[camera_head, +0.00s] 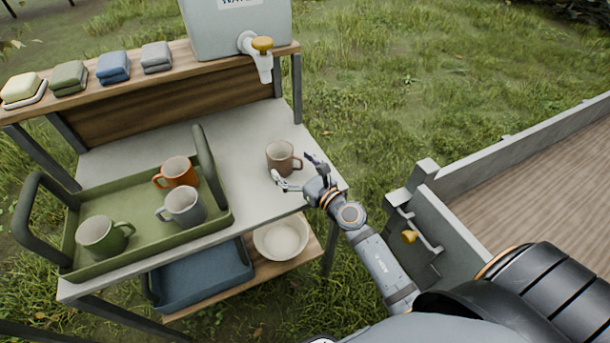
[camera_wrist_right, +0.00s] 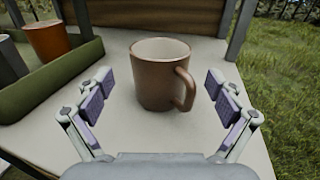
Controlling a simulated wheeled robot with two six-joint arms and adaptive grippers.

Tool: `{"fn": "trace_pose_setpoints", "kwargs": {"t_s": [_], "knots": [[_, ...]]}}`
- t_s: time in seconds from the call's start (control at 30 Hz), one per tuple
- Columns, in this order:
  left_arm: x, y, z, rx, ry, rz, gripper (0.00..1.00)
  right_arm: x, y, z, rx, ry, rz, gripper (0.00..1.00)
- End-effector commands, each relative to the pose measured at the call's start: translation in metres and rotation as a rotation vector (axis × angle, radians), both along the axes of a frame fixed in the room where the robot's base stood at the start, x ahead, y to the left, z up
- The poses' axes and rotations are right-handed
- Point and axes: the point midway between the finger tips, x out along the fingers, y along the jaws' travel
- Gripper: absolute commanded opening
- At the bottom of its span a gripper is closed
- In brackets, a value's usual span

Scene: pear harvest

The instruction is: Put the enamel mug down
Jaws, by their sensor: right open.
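A brown enamel mug (camera_head: 279,158) stands upright on the pale grey table top (camera_head: 250,128), near its right end. Its handle points right. In the right wrist view the mug (camera_wrist_right: 158,85) stands just beyond and between the fingers, with clear gaps on both sides. My right gripper (camera_head: 296,172) is open and empty, close to the mug on its near side; the open fingers also show in the right wrist view (camera_wrist_right: 158,100). My left gripper is not in view.
A green tray (camera_head: 222,222) to the left holds orange, grey and green mugs. A water container (camera_head: 215,35) with a tap stands on the raised shelf beside folded cloths (camera_head: 113,67). A white bowl (camera_head: 281,237) and blue tray (camera_head: 200,275) sit below.

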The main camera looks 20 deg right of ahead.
Motion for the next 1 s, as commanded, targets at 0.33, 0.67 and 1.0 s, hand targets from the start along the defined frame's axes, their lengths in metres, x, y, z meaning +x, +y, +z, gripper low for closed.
{"fn": "trace_pose_setpoints", "kwargs": {"t_s": [0.33, 0.67, 1.0], "knots": [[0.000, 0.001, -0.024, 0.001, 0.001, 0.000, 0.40, -0.075, -0.023, -0.004, -0.006, 0.001, 0.004, 0.94], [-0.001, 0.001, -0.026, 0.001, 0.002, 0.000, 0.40, -0.085, -0.026, 0.001, 0.000, 0.000, 0.001, 0.94], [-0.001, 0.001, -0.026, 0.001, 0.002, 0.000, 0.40, -0.085, -0.026, 0.000, 0.000, 0.000, 0.001, 0.94]]}}
